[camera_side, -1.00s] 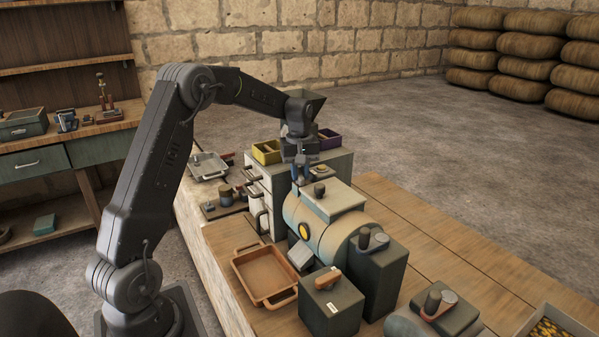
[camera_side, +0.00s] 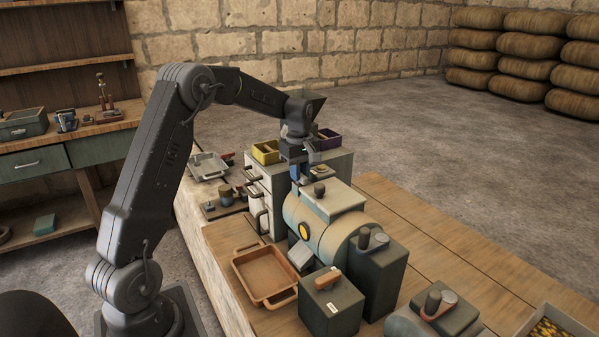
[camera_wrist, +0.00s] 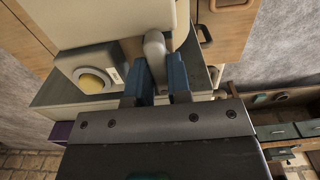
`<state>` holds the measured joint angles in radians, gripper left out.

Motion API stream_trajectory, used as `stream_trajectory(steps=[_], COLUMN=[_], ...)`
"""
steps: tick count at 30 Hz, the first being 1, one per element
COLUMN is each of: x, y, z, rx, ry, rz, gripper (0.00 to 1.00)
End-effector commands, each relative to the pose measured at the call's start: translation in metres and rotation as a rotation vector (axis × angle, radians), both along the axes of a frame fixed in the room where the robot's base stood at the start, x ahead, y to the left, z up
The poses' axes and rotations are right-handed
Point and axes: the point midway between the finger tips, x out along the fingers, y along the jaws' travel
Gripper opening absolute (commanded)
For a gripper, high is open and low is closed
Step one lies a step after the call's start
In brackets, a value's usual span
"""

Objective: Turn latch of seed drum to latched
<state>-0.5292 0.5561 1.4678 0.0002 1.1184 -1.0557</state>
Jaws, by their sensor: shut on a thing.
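The seed drum (camera_side: 330,222) is a pale teal and cream cylinder with a raised lid and a round yellow window, lying on its side on the bench. My gripper (camera_side: 303,179) is at its far end, pointing down. In the wrist view my gripper's two blue fingers (camera_wrist: 162,72) are shut on a grey rounded lever (camera_wrist: 154,48), which I take for the drum's latch. The lever stands against the cream body (camera_wrist: 95,18). In the side view the lever is hidden by the fingers and drum, and I cannot tell the latch's marked position.
A grey cabinet (camera_side: 335,163) with yellow (camera_side: 266,152) and purple (camera_side: 328,140) bins stands behind the drum. A dark box with a knob (camera_side: 380,275) is close at its right. A smaller handled box (camera_side: 331,305) and an orange tray (camera_side: 264,274) lie in front.

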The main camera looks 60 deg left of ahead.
Motion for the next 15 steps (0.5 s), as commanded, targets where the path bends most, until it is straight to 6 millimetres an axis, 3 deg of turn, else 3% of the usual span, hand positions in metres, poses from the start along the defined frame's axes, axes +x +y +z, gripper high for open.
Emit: stream_trajectory(steps=[4, 5, 12, 15], x=[0.0005, 0.0005, 0.0003, 0.0002], y=[0.0004, 0.0004, 0.0002, 0.0002], z=[0.0016, 0.0016, 0.0008, 0.0005], rx=[0.001, 0.001, 0.001, 0.0], ry=[-0.004, -0.004, -0.002, -0.002], rz=[0.005, 0.005, 0.003, 0.002], gripper=[0.0, 0.2, 0.43, 0.44])
